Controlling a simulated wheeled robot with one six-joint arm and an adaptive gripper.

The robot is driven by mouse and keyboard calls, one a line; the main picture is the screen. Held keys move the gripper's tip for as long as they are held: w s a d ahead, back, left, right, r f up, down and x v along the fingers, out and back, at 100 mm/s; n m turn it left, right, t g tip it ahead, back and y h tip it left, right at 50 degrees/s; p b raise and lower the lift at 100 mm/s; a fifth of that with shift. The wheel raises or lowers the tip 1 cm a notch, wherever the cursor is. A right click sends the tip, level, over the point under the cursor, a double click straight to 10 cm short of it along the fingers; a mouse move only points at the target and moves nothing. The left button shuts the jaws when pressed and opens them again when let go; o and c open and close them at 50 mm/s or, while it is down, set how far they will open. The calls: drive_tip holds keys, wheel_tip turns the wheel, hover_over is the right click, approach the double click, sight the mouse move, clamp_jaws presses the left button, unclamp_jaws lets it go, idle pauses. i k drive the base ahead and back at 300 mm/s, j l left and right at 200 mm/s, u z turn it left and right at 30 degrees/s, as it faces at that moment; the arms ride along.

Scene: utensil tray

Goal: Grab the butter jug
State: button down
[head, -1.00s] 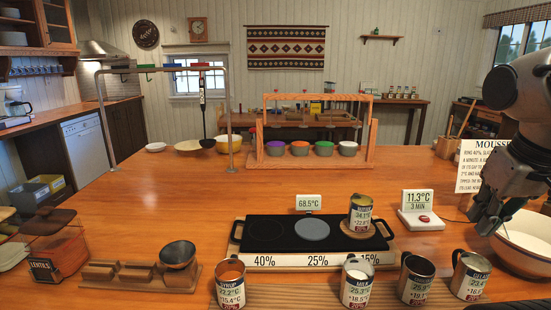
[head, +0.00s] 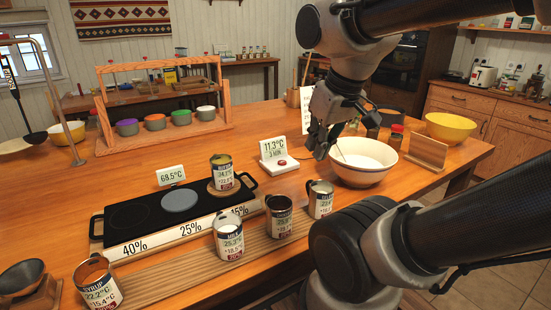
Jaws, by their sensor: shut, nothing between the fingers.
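Several labelled metal jugs are in the head view. One jug (head: 222,173) stands upright on a round pad at the right end of the black hot plate; its name is too small to read surely. The syrup jug (head: 97,284), the milk jug (head: 228,236), a dark-topped jug (head: 279,216) and another handled jug (head: 320,199) stand in a row on the slatted wooden board. I cannot tell from the labels which is the butter jug. My gripper (head: 321,150) is shut and empty, pointing down by the left rim of the cream bowl, apart from every jug.
The black hot plate (head: 135,220) carries a grey disc. The cream bowl (head: 362,176) is right of the timer (head: 279,164). A wooden rack (head: 165,130) with coloured pots stands behind. A yellow bowl (head: 450,128) and wooden stand (head: 427,152) are at right.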

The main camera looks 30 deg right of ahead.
sight(220, 170)
drive_tip(key=k+j+u, duration=0.15)
drive_tip(key=j, duration=0.35)
drive_tip(key=k+j+u, duration=0.15)
drive_tip(key=j, duration=0.3)
drive_tip(key=k+j+u, duration=0.15)
drive_tip(key=j, duration=0.35)
drive_tip(key=i, duration=0.05)
